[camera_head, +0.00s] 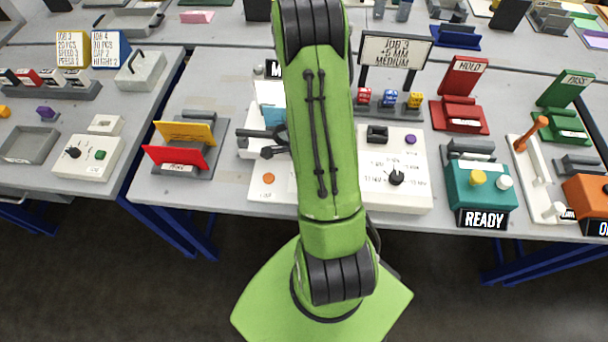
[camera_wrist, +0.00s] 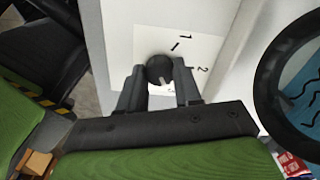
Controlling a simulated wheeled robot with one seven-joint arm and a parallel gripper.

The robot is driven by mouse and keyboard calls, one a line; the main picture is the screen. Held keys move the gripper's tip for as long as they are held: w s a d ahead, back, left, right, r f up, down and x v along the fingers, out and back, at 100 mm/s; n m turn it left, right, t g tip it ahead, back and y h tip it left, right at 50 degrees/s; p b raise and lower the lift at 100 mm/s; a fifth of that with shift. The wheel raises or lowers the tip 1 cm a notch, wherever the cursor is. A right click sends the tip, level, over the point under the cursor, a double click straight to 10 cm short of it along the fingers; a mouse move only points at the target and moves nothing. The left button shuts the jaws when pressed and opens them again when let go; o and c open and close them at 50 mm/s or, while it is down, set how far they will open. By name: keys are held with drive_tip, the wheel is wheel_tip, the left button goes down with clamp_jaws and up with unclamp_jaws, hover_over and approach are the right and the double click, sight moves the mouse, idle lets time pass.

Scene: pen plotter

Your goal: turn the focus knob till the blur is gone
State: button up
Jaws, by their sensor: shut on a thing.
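In the wrist view a round black knob (camera_wrist: 158,68) with a light pointer line stands on a white plate with tick marks and the figures 1 and 2. My gripper (camera_wrist: 160,77) is shut on this knob, one dark finger on each side. The pointer line slants toward the lower right, near the 2 side of the scale. A large black ring (camera_wrist: 262,75) stands at the right, with a blue sheet (camera_wrist: 302,98) bearing dark wavy lines beyond it. In the head view my green arm hides the gripper and the knob.
A white panel with a black dial (camera_head: 397,177) lies right of my arm. A teal box with a READY sign (camera_head: 482,218) stands farther right. Red and yellow cards (camera_head: 186,132) stand at the left. Bare grey table (camera_head: 225,185) shows between the cards and the arm.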

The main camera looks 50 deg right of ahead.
idle(0.3)
drive_tip(key=o, duration=1)
drive_tip(key=shift+o, duration=0.2)
wheel_tip(320, 180, up, 16)
drive_tip(key=p, duration=0.3)
drive_tip(key=shift+p, duration=0.35)
drive_tip(key=shift+f, duration=0.15)
drive_tip(key=s+a+r+n+t, duration=0.2)
drive_tip(key=a+r+n, duration=0.6)
drive_tip(key=n, duration=0.4)
drive_tip(key=s+a+r+n+t, duration=0.3)
drive_tip(key=s+a+r+n, duration=0.2)
drive_tip(key=a+r+n, duration=0.4)
drive_tip(key=n, duration=0.3)
drive_tip(key=shift+a+r+n+t, duration=0.25)
drive_tip(key=shift+r+n+t, duration=0.05)
drive_tip(key=shift+r+n, duration=0.1)
